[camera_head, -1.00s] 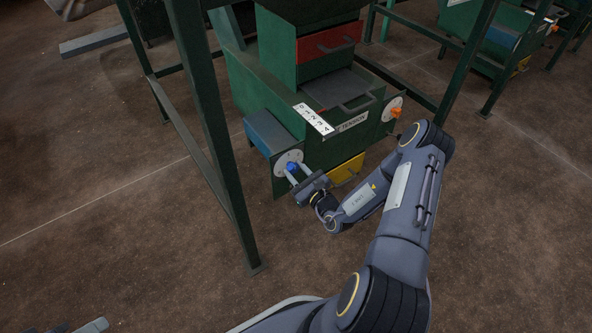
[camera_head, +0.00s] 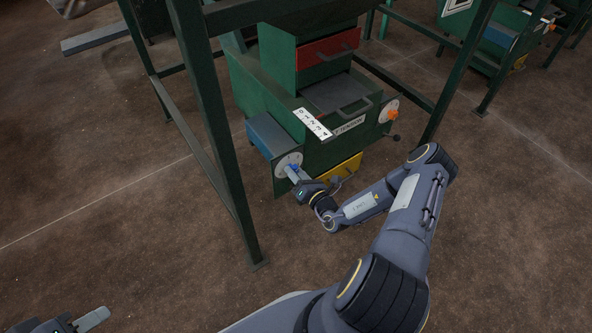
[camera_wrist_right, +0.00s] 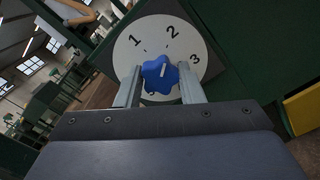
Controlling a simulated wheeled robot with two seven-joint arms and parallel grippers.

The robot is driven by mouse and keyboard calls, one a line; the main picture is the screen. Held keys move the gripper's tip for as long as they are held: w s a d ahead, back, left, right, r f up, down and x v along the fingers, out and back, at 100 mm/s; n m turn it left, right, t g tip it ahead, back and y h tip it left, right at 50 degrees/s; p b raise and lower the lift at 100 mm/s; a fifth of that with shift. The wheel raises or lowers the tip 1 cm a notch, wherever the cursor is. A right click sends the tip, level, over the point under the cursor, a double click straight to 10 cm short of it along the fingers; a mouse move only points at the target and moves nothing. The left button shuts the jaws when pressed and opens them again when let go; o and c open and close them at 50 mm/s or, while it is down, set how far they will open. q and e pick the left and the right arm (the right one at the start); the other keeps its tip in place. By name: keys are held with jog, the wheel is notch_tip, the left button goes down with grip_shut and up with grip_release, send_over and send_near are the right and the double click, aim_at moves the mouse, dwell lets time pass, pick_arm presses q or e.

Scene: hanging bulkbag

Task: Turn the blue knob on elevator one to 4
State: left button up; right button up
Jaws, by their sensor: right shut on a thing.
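The blue knob (camera_head: 293,169) sits on a round white dial (camera_head: 283,160) at the left side of the green machine. In the right wrist view the blue knob (camera_wrist_right: 160,75) has a short white mark, and the dial (camera_wrist_right: 190,28) shows 1, 2 and 3; its lower part is hidden. My right gripper (camera_head: 297,173) is shut on the knob, with one finger on each side of it in the right wrist view (camera_wrist_right: 160,88). My left gripper (camera_head: 84,322) is partly visible at the bottom left edge, away from the machine; its opening is unclear.
A green post (camera_head: 215,130) of the frame stands left of the dial. A numbered white strip (camera_head: 312,124), an orange knob (camera_head: 391,115), a red drawer (camera_head: 328,48) and a yellow drawer (camera_head: 347,169) are on the machine. The floor in front is clear.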

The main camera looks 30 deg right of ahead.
jog(key=m, duration=2.4)
jog(key=shift+f+m, duration=0.2)
jog(key=shift+m, duration=0.2)
jog(key=o, duration=1)
jog(key=shift+r, duration=0.1)
jog(key=s, duration=0.2)
jog(key=s+p, duration=0.1)
jog(key=s, duration=0.2)
jog(key=s+p, duration=0.1)
jog(key=s, duration=0.2)
jog(key=shift+d, duration=0.3)
